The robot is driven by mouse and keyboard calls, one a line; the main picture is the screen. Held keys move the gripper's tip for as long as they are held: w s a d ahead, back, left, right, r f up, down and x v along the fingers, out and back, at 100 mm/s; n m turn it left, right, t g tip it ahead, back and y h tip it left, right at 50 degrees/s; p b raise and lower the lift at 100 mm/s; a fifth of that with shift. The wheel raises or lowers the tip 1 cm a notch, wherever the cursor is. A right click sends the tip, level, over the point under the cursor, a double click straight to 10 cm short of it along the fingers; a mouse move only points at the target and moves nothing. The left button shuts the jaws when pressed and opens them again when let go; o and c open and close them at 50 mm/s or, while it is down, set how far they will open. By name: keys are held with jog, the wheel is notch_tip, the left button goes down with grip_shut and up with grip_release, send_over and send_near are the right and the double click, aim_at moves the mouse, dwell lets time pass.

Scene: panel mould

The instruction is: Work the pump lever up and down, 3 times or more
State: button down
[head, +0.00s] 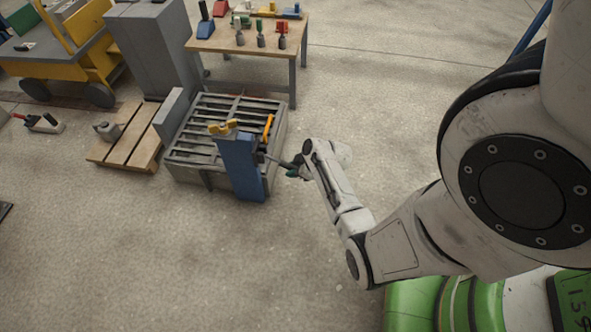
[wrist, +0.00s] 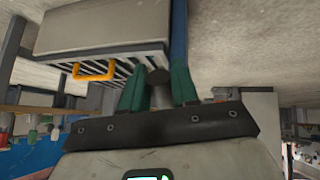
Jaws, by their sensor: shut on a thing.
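The pump lever (head: 277,161) is a dark bar reaching out to the right from the blue pump post (head: 240,168) in the head view. It slopes slightly down toward its outer end. My gripper (head: 295,169) is at that end. In the wrist view the dark grey, rounded end of the lever (wrist: 158,77) shows between the two green fingers of my gripper (wrist: 157,91), which is shut on it. The fingers and my wrist hide part of the lever in the head view. A yellow fitting (head: 223,128) sits on top of the post.
A grey slatted mould (head: 187,178) stands right behind the post, with an orange handle (head: 268,130) that also shows in the wrist view (wrist: 93,71). A wooden pallet (head: 128,145) lies to the left and a workbench (head: 240,48) stands behind. The floor in front is clear.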

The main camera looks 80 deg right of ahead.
jog(key=shift+f, duration=0.1)
dwell(0.3)
jog(key=c, duration=1)
grip_release()
jog(key=shift+o, duration=0.2)
jog(key=p+v, duration=0.4)
jog(key=v, duration=0.6)
jog(key=shift+s+r, duration=0.2)
jog(key=shift+r, duration=0.05)
jog(key=shift+a, duration=0.1)
